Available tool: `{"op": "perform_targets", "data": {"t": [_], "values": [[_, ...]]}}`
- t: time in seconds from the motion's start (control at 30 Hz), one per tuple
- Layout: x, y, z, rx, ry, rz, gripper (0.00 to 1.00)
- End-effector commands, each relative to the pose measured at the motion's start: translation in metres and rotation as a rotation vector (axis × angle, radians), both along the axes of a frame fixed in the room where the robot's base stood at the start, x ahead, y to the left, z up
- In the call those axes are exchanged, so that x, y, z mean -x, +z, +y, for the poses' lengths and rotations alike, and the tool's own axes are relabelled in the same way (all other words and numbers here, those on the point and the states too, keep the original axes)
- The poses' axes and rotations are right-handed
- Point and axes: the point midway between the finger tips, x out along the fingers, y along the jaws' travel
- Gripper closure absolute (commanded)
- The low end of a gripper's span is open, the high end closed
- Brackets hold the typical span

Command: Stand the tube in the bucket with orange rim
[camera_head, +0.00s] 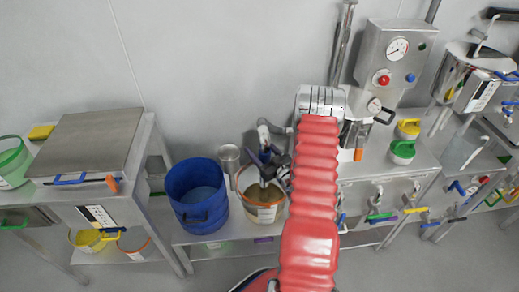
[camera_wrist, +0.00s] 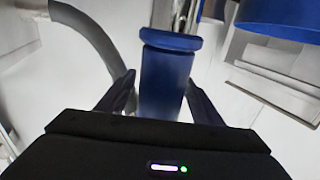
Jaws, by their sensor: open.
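The bucket with an orange rim (camera_head: 262,213) stands on the bench in the head view, pale with a label on its front. My gripper (camera_head: 269,161) is above its back part, dark and small there. In the wrist view my gripper (camera_wrist: 160,80) is open, with one finger on each side of a blue cylindrical piece with a wider flange (camera_wrist: 165,88). This looks like the end of the tube; gaps or contact at the fingers are hard to judge. In the head view a greyish upright piece shows inside the bucket below my gripper; I cannot tell whether it is the tube.
A large blue bucket (camera_head: 198,212) stands left of the orange-rimmed one. A steel table (camera_head: 92,140) is at the left. Machines with a gauge (camera_head: 397,47) and a green-lidded container (camera_head: 402,151) are at the right.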

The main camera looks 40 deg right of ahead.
Motion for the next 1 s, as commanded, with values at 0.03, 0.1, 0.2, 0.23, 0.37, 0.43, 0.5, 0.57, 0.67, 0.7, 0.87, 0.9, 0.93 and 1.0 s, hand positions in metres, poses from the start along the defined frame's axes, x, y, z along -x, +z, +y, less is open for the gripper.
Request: {"op": "perform_targets", "data": {"t": [0.03,0.1,0.2,0.23,0.37,0.43,0.5,0.57,0.67,0.7,0.87,0.9,0.93,1.0], "values": [[0.000,0.000,0.000,0.000,0.000,0.000,0.40],[0.000,0.000,0.000,0.000,0.000,0.001,0.40],[0.001,-0.001,0.000,-0.001,0.000,0.003,0.40],[0.001,-0.001,0.000,-0.001,0.000,0.003,0.40],[0.007,-0.001,0.000,-0.001,-0.002,0.003,0.40],[0.014,-0.001,0.001,-0.002,-0.002,0.003,0.40],[0.023,-0.001,0.002,-0.002,-0.002,0.003,0.40],[0.032,-0.001,0.003,-0.002,-0.003,0.002,0.40],[0.049,-0.001,0.005,-0.002,-0.004,0.003,0.40],[0.056,-0.001,0.006,-0.002,-0.004,0.002,0.40],[0.084,-0.001,0.010,-0.002,-0.004,0.002,0.40],[0.090,-0.001,0.010,-0.002,-0.004,0.002,0.40],[0.095,-0.001,0.011,-0.002,-0.004,0.002,0.40],[0.106,-0.001,0.012,-0.001,-0.004,0.002,0.40]]}}
